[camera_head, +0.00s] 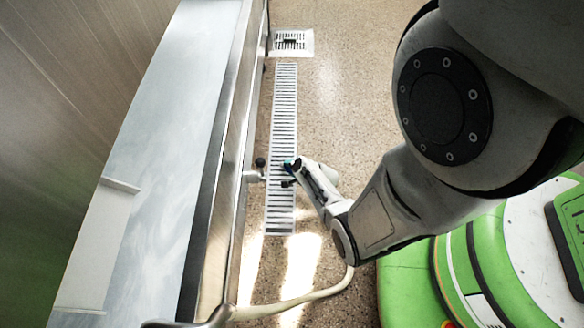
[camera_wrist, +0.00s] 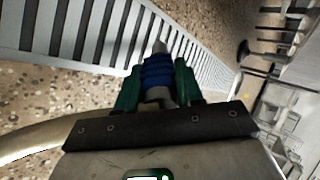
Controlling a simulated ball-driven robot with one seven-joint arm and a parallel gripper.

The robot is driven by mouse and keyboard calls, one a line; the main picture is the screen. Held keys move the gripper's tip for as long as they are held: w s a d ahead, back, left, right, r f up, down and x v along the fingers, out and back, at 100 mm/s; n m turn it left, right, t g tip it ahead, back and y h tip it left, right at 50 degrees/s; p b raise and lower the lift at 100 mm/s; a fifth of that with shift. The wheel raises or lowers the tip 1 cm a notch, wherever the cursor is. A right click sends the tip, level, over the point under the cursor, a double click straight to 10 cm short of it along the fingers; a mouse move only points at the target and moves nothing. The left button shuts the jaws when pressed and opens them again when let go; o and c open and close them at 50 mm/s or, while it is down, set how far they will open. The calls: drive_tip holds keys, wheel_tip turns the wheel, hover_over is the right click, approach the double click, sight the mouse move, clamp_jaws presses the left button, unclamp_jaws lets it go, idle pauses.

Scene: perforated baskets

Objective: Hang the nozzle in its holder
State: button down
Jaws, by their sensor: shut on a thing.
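My gripper (camera_head: 290,168) is in the middle of the head view, above the floor drain and right of the steel counter's front. In the wrist view its green fingers (camera_wrist: 157,88) are shut on the nozzle (camera_wrist: 158,68), which has a blue ribbed body and a grey tip pointing away from the gripper. In the head view the nozzle is small and mostly hidden. A small metal bracket with a black knob (camera_head: 259,163) juts from the counter front, just left of my gripper and apart from it. It may be the holder; I cannot tell for sure.
A pale hose (camera_head: 300,295) curves from the counter's lower end toward my arm; it also shows in the wrist view (camera_wrist: 40,138). The steel counter (camera_head: 165,150) runs along the left. A slotted drain (camera_head: 284,110) lies in the speckled floor. Open floor (camera_head: 345,95) lies right of it.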

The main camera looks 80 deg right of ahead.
drive_tip(key=c, duration=0.6)
unclamp_jaws()
drive_tip(key=shift+c, duration=0.2)
drive_tip(key=p+v, duration=0.6)
drive_tip(key=v, duration=0.4)
drive_tip(key=shift+a+r, duration=0.2)
drive_tip(key=shift+r, duration=0.1)
drive_tip(key=shift+s, duration=0.15)
